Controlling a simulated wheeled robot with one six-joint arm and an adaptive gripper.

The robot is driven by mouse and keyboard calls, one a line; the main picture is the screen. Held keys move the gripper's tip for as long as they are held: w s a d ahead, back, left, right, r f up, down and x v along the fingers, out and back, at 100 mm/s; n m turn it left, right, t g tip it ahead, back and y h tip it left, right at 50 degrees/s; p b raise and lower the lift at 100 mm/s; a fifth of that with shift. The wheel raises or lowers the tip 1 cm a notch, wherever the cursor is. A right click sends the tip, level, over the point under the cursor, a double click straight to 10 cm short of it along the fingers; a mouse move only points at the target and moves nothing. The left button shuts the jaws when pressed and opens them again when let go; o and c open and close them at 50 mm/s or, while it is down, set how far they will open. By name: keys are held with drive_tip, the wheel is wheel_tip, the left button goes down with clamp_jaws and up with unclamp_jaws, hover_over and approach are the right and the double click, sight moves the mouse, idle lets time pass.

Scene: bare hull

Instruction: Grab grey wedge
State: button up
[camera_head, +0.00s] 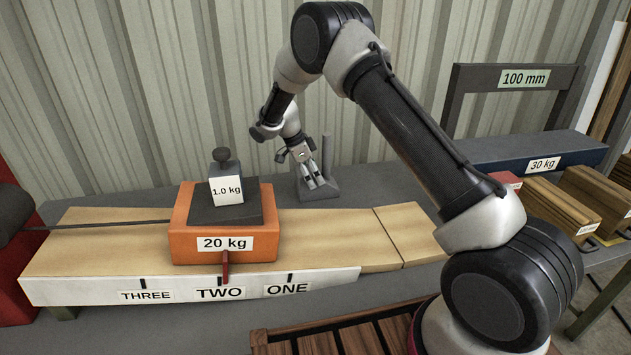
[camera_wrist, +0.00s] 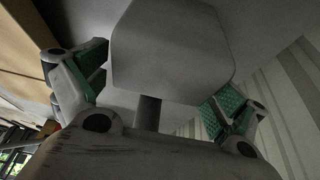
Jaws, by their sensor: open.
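A grey block with an upright post, which looks like the grey wedge (camera_head: 330,190), stands on the grey bench behind the plank. My gripper (camera_head: 316,182) points down at it, with its fingers in front of the post. In the wrist view, a large pale grey face, apparently the wedge (camera_wrist: 172,45), fills the upper middle, with a short dark post below it. My gripper (camera_wrist: 160,80) is open there, its green-padded fingers spread to either side of the grey shape. I cannot tell whether they touch it.
An orange 20 kg block (camera_head: 222,225) with a 1.0 kg weight (camera_head: 227,185) sits on the wooden plank (camera_head: 90,250), left of my gripper. A blue 30 kg block (camera_head: 530,150) and wooden blocks stand at right. A corrugated wall (camera_head: 180,80) rises behind.

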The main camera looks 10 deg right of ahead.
drive_tip(key=x, duration=0.2)
drive_tip(key=shift+d+f, duration=0.15)
drive_tip(key=shift+f, duration=0.05)
drive_tip(key=shift+s, duration=0.15)
drive_tip(key=c, duration=1.5)
drive_tip(key=shift+c, duration=0.2)
